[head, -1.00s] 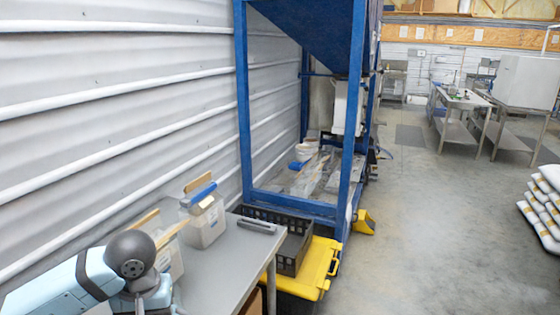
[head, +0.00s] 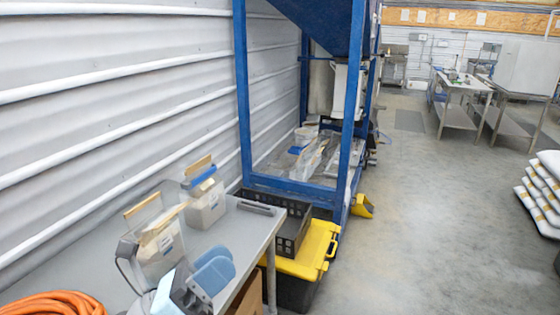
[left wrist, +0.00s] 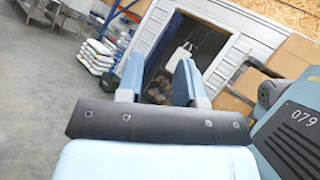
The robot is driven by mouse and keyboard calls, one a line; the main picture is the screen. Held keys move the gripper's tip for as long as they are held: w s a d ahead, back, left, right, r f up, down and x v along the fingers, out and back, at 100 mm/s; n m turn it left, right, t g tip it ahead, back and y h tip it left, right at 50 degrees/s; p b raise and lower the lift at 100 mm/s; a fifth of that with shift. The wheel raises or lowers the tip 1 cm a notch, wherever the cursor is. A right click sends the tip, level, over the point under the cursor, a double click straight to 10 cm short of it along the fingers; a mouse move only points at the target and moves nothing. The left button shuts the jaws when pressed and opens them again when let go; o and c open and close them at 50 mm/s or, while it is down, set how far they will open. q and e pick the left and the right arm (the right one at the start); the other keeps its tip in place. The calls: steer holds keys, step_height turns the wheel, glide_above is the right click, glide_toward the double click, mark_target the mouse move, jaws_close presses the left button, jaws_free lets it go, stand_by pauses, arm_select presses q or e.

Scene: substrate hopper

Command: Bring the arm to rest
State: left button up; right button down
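My left gripper (head: 198,282) shows at the bottom of the head view, in front of the grey table (head: 228,238). Its blue fingers also show in the left wrist view (left wrist: 158,82), standing apart with a clear gap and nothing between them. The gripper is open and empty, and part of its arm is cut off by the frame edge. My right gripper is in neither view.
An orange hose (head: 50,303) lies at the lower left. A black crate (head: 292,230), a yellow-lidded box (head: 312,255) and a blue frame (head: 243,110) stand beyond.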

arm_select(q)
steer(key=w+a+f+n+t+y, duration=0.1)
steer(key=a+f+n+t+y, duration=0.1)
steer(key=a+f+n+y, duration=0.45)
steer(key=a+f+n+t+y, duration=0.25)
steer(key=n+y, duration=0.45)
steer(key=n, duration=0.7)
steer(key=w+a+f+n+t+y, duration=0.1)
steer(key=a+f+n+y, duration=0.35)
steer(key=n+y, duration=0.4)
steer(key=s+a+f+n+g+h, duration=0.1)
steer(key=s+a+f+n+g, duration=0.1)
steer(key=s+f+n+g, duration=0.55)
steer(key=s+a+f+n+g, duration=0.2)
steer(key=s+f+n+g, duration=0.2)
steer(key=s+f+g, duration=0.5)
steer(key=w+d+f+t+h+p, duration=0.3)
steer(key=d+f+t, duration=0.3)
steer(key=f+t, duration=0.3)
steer(key=shift+w+d+f+m+t, duration=0.2)
steer(key=shift+d+f+m+t, duration=0.15)
steer(key=shift+t, duration=0.35)
steer(key=shift+w+r, duration=0.1)
